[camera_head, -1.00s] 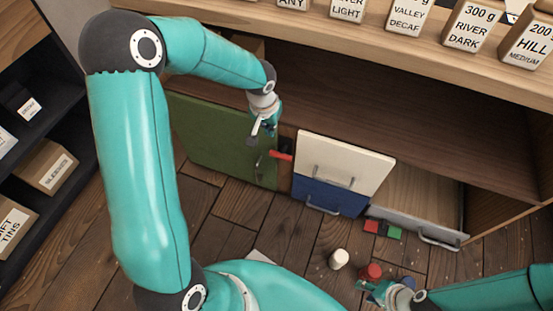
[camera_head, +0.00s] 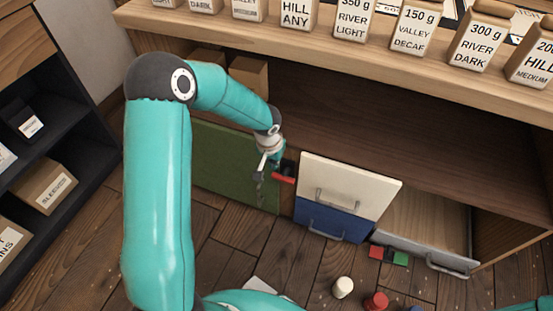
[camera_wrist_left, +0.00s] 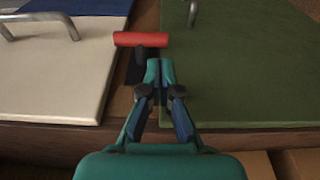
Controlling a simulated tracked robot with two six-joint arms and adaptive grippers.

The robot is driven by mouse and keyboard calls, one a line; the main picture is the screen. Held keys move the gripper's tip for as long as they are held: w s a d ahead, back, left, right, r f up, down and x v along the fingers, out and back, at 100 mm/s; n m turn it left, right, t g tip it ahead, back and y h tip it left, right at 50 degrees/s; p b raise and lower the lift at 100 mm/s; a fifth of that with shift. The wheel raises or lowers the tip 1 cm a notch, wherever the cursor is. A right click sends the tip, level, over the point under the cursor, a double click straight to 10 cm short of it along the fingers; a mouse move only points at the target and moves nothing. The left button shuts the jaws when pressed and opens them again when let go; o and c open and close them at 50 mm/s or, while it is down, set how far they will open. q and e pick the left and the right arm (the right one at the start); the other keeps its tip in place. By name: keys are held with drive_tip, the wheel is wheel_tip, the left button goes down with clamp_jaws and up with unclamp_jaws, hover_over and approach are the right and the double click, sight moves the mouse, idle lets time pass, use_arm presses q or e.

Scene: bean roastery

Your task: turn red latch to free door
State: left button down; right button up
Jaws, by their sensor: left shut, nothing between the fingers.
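The red latch (camera_head: 283,179) sits on the strip between the green door (camera_head: 236,165) and the white drawer front (camera_head: 345,185). In the left wrist view the red latch (camera_wrist_left: 141,39) lies crosswise on a dark mount, its right end reaching the edge of the green door (camera_wrist_left: 235,70). My left gripper (camera_head: 276,163) is beside the latch at the cabinet front. In the left wrist view my left gripper (camera_wrist_left: 160,66) is shut and empty, its tips just below the latch's right part. Contact cannot be told. My right gripper is outside the views.
A blue drawer (camera_head: 333,222) lies below the white one. A grey-fronted drawer (camera_head: 425,253) stands open at right. Red and green blocks (camera_head: 388,254), a white jar (camera_head: 343,287) and a red jar (camera_head: 376,302) are on the floor. Bags (camera_head: 352,17) line the counter above.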

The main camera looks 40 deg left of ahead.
sight(273, 173)
use_arm(q)
drive_tip(key=shift+w+a+f+b, duration=0.1)
drive_tip(key=shift+w+f+b, duration=0.1)
drive_tip(key=shift+f, duration=0.7)
drive_tip(key=shift+w+f+b, duration=0.15)
drive_tip(key=shift+f+b, duration=0.1)
drive_tip(key=shift+f, duration=0.65)
drive_tip(key=shift+w+a+f+b, duration=0.1)
drive_tip(key=shift+w+f+b, duration=0.1)
drive_tip(key=shift+f, duration=0.7)
drive_tip(key=f+b, duration=0.1)
drive_tip(key=b, duration=0.2)
drive_tip(key=shift+s+a, duration=0.1)
drive_tip(key=shift+a, duration=0.3)
drive_tip(key=shift+r, duration=0.1)
